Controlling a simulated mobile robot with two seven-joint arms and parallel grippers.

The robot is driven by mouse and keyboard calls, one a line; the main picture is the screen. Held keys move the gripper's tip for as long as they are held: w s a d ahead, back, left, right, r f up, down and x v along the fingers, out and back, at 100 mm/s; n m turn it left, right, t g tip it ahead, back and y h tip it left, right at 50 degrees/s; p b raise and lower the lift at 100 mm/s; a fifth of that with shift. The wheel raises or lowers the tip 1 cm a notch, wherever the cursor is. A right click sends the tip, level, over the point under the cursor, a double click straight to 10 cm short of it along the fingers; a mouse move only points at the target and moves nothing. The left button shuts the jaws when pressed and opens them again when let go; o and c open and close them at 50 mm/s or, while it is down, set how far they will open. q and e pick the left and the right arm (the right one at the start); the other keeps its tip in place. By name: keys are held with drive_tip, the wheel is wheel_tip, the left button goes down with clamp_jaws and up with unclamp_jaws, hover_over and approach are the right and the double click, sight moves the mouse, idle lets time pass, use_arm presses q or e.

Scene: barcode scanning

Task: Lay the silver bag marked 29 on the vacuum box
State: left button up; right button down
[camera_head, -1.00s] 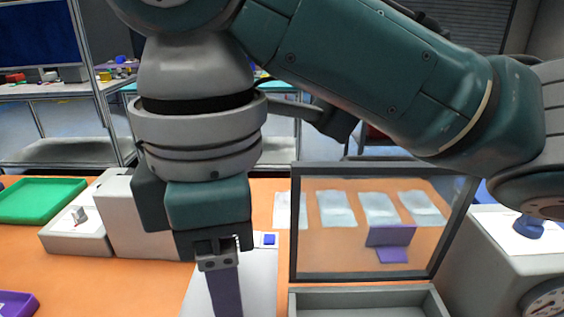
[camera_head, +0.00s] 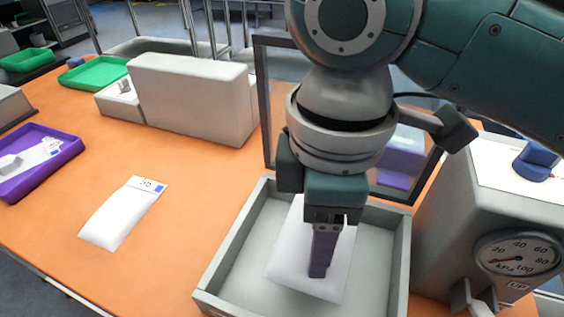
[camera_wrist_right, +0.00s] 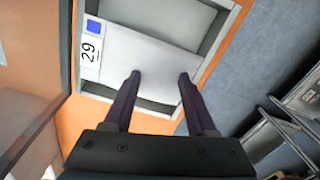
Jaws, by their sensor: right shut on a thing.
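The silver bag marked 29 (camera_head: 283,263) looks pale and lies flat inside the walls of the open grey vacuum box (camera_head: 230,258). Its 29 label with a blue square shows clearly in the right wrist view (camera_wrist_right: 90,53). My right gripper (camera_head: 318,272) points down over the bag and is shut on it; its two dark fingers (camera_wrist_right: 159,77) straddle the bag's near part in the wrist view. Whether the bag rests fully on the box floor is hard to tell. The dark-framed lid (camera_head: 264,110) stands raised behind. My left gripper is not in view.
Another pale bag (camera_head: 122,218) with a blue-marked label lies on the orange table to the left. A purple tray (camera_head: 62,157), a green tray (camera_head: 98,73) and a grey block (camera_head: 192,95) stand farther off. A pressure gauge (camera_head: 518,257) is right of the box.

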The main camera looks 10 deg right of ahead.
wheel_tip(320, 180, down, 6)
drive_tip(key=shift+r+b, duration=0.25)
drive_tip(key=shift+b, duration=0.1)
drive_tip(key=shift+f+b, duration=0.35)
drive_tip(key=shift+f, duration=1.4)
drive_tip(key=shift+c, duration=1)
unclamp_jaws()
drive_tip(key=shift+f, duration=0.1)
drive_tip(key=shift+r, duration=0.3)
wheel_tip(320, 180, up, 11)
drive_tip(key=shift+f+p, duration=0.1)
drive_tip(key=shift+p, duration=0.95)
drive_tip(key=shift+r, duration=0.45)
